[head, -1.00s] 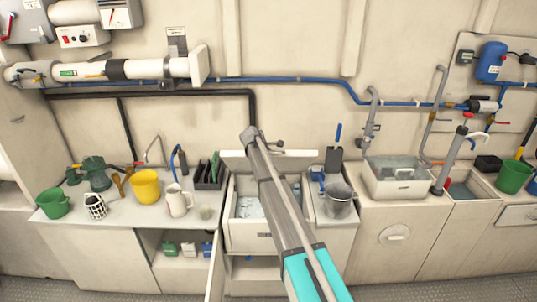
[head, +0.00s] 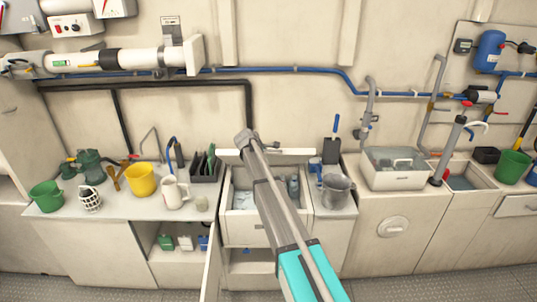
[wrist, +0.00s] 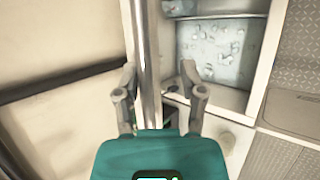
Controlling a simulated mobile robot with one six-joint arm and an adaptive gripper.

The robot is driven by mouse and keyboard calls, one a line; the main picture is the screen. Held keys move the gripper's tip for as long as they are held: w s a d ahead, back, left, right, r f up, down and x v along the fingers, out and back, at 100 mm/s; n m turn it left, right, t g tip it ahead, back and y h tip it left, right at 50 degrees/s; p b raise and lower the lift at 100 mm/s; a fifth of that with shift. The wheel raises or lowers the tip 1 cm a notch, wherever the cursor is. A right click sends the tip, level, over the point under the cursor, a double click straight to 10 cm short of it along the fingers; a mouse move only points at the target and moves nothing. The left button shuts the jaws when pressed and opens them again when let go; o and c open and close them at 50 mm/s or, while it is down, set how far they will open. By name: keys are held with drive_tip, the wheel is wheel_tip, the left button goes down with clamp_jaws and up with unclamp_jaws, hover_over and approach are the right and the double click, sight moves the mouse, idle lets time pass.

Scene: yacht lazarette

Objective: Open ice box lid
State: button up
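The ice box (head: 250,228) is in the middle of the counter in the head view, with ice and bottles showing inside. Its pale lid (head: 232,156) stands raised along the back edge, seen nearly edge-on. In the wrist view the ice box interior (wrist: 215,55) with ice lies right of my gripper, and the lid's edge (wrist: 147,50) shows as a shiny upright strip. My gripper (wrist: 160,75) has its fingers apart, one either side of this strip, with a gap on the right. My gripper (head: 277,147) is small in the head view. My arm hides part of the opening.
A grey bucket (head: 336,191) stands right of the ice box, and a dark caddy (head: 207,166) and white jug (head: 174,192) stand left. A cabinet door (head: 211,265) hangs open at the lower left. A blue hose and black pipe (head: 180,84) run along the wall.

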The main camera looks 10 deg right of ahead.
drive_tip(key=shift+s+d+r+p, duration=0.15)
drive_tip(key=shift+d+r+p, duration=0.15)
drive_tip(key=p+v, duration=1.1)
drive_tip(key=v, duration=0.4)
idle(1.7)
drive_tip(key=shift+r, duration=0.15)
idle(0.4)
drive_tip(key=s+d+f+m+g+y+b, duration=0.1)
drive_tip(key=s+m, duration=0.4)
drive_tip(key=s, duration=0.8)
drive_tip(key=s+d+f+m+g+y+b, duration=0.2)
drive_tip(key=s+d+f+m, duration=0.3)
drive_tip(key=s, duration=0.8)
drive_tip(key=s+d+f+m+g+y+b, duration=0.1)
drive_tip(key=s+d+f+m+g+y, duration=0.1)
drive_tip(key=s, duration=1.1)
wheel_tip(320, 180, down, 2)
drive_tip(key=d+m+g, duration=0.1)
drive_tip(key=m, duration=0.1)
drive_tip(key=shift+m+g+y+b, duration=0.3)
drive_tip(key=shift+m+y+b, duration=0.05)
drive_tip(key=shift+m+y, duration=0.05)
